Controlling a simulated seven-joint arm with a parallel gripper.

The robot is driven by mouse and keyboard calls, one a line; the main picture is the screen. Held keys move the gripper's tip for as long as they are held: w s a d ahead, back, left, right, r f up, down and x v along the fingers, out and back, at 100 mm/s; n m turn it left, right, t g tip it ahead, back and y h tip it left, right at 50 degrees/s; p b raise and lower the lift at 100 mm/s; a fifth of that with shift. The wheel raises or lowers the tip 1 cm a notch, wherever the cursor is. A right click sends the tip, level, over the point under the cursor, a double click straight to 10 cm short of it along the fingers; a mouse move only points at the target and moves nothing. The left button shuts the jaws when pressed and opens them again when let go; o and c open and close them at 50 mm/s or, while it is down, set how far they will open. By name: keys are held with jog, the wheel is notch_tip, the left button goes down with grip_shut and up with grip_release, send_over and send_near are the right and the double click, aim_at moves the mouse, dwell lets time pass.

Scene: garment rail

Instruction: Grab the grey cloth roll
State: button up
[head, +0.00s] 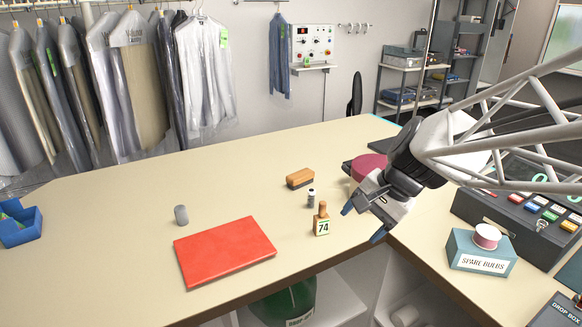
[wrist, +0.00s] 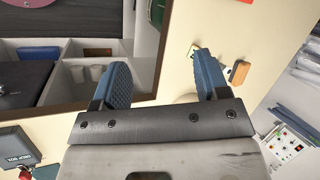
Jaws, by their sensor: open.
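The grey cloth roll (head: 181,214) stands upright as a short cylinder on the cream counter (head: 120,225), left of centre in the head view. I cannot make it out in the wrist view. My gripper (head: 363,222) is over the right part of the counter, far to the right of the roll. Its two blue fingers are spread apart with nothing between them, as the wrist view (wrist: 163,82) also shows.
A red folder (head: 225,250) lies just right of the roll. A blue bin (head: 18,222) is far left. The counter behind the roll is clear.

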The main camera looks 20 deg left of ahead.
jog(key=w+a+f+m+g+y, duration=0.1)
jog(key=w+a, duration=0.2)
jog(key=a, duration=0.2)
jog(key=w+a+f+m+y, duration=0.1)
jog(key=w+a, duration=0.2)
jog(key=a, duration=0.2)
jog(key=m+g+y, duration=0.3)
jog(key=m+y, duration=0.2)
jog(key=m, duration=0.3)
send_near(181, 207)
jog(key=x, duration=0.3)
jog(key=shift+s+f, duration=0.2)
jog(key=shift+a+f+y, duration=0.2)
jog(key=shift+a+y, duration=0.1)
jog(key=shift+a, duration=0.2)
jog(key=shift+x, duration=1.3)
jog(key=shift+s, duration=0.1)
